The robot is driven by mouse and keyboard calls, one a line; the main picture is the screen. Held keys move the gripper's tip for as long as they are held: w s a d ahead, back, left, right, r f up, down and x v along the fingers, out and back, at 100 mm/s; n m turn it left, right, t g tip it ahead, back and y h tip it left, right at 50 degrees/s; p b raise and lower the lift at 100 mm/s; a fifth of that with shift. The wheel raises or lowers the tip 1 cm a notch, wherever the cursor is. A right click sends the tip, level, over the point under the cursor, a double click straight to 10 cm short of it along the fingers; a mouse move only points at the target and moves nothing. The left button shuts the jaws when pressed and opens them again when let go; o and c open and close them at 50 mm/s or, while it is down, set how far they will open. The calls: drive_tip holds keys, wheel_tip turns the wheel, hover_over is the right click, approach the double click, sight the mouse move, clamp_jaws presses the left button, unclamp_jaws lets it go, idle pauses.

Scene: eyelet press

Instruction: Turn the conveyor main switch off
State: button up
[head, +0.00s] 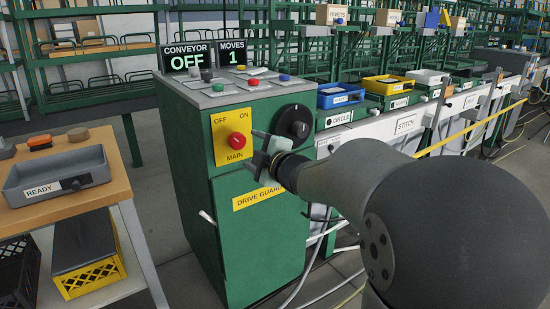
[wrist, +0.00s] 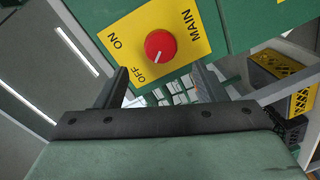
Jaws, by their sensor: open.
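The main switch is a red knob (head: 237,140) on a yellow plate (head: 222,157) marked OFF, ON and MAIN, on the green cabinet (head: 250,240). It also shows in the wrist view (wrist: 160,44), where its white pointer mark points roughly toward the OFF label. The conveyor display (head: 187,60) reads OFF. My gripper (head: 256,149) is just right of the knob in the head view. In the wrist view my gripper (wrist: 160,68) is open and empty, its two fingers spread below the knob and apart from it.
A black dial (head: 295,123) sits right of the plate, close to my gripper. Several coloured buttons are on the cabinet top. A bench with a grey READY tray (head: 22,183) stands at left. The conveyor line with small trays runs back right. The MOVES display (head: 233,52) reads 1.

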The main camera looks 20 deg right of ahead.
drive_tip(key=f+p+v, duration=0.1)
drive_tip(key=v, duration=0.8)
drive_tip(key=shift+s+r+p, duration=0.4)
drive_tip(key=shift+r, duration=0.1)
drive_tip(key=shift+d, duration=0.1)
drive_tip(key=s+d+r+m+g+h+p, duration=0.2)
drive_tip(key=s+r+m+g+h+p, duration=0.3)
drive_tip(key=m+p, duration=0.7)
drive_tip(key=s+a+r+m+g+p, duration=0.1)
drive_tip(key=s+a+r+g+p, duration=0.1)
drive_tip(key=s+p, duration=0.4)
drive_tip(key=s+a+r+m+g+p, duration=0.2)
drive_tip(key=s+a+g+p, duration=0.1)
drive_tip(key=s+g+p, duration=0.2)
drive_tip(key=s+a+r+m+g+p, duration=0.1)
drive_tip(key=s+a+r+g+p, duration=0.1)
drive_tip(key=s+p, duration=0.6)
drive_tip(key=shift+s+a+r+m+g, duration=0.35)
drive_tip(key=shift+a+g, duration=0.1)
drive_tip(key=shift+g, duration=0.45)
